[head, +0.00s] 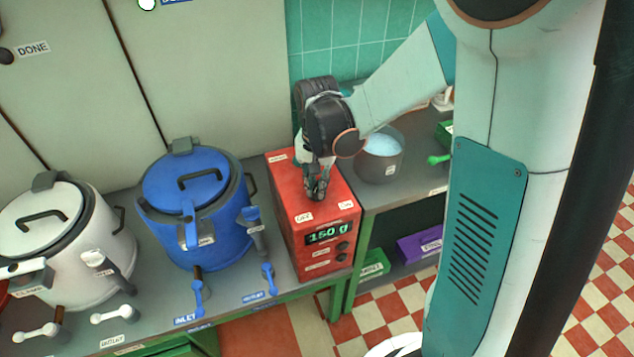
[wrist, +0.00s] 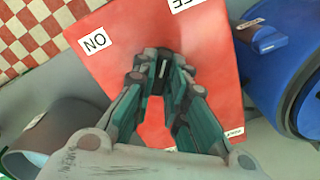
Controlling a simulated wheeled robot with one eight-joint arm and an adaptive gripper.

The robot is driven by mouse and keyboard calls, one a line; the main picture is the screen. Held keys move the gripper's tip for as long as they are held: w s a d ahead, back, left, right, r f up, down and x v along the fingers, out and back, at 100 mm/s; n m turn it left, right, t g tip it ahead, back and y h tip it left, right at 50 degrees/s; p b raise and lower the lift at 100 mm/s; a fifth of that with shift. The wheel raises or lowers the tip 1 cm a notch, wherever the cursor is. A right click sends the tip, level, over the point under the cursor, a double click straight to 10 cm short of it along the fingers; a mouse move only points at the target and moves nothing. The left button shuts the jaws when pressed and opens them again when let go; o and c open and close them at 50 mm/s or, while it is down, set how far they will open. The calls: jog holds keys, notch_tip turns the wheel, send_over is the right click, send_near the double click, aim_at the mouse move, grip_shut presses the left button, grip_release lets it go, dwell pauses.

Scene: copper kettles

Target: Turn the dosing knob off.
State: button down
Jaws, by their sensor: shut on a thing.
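The red dosing box (head: 287,232) stands on the bench in the head view, with a lit green display (head: 330,233) reading 150 g. An OFF label (head: 303,217) and an ON label (head: 347,204) lie on its top. My gripper (head: 317,191) points down onto the top. In the wrist view my gripper (wrist: 160,72) has its fingers closed on both sides of the small dark dosing knob (wrist: 158,80). A pale mark on the knob points roughly up the picture. The ON label (wrist: 95,40) is left; the OFF label (wrist: 185,4) is cut by the top edge.
A blue kettle (head: 205,245) stands close left of the box, and a white kettle (head: 95,250) farther left. A grey pot (head: 380,165) with pale blue contents stands right of the box. A purple bin (head: 420,245) is on the shelf below.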

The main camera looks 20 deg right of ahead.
jog(key=shift+m, duration=0.7)
jog(key=c, duration=1.6)
grip_release()
jog(key=shift+r, duration=0.1)
notch_tip(320, 180, up, 12)
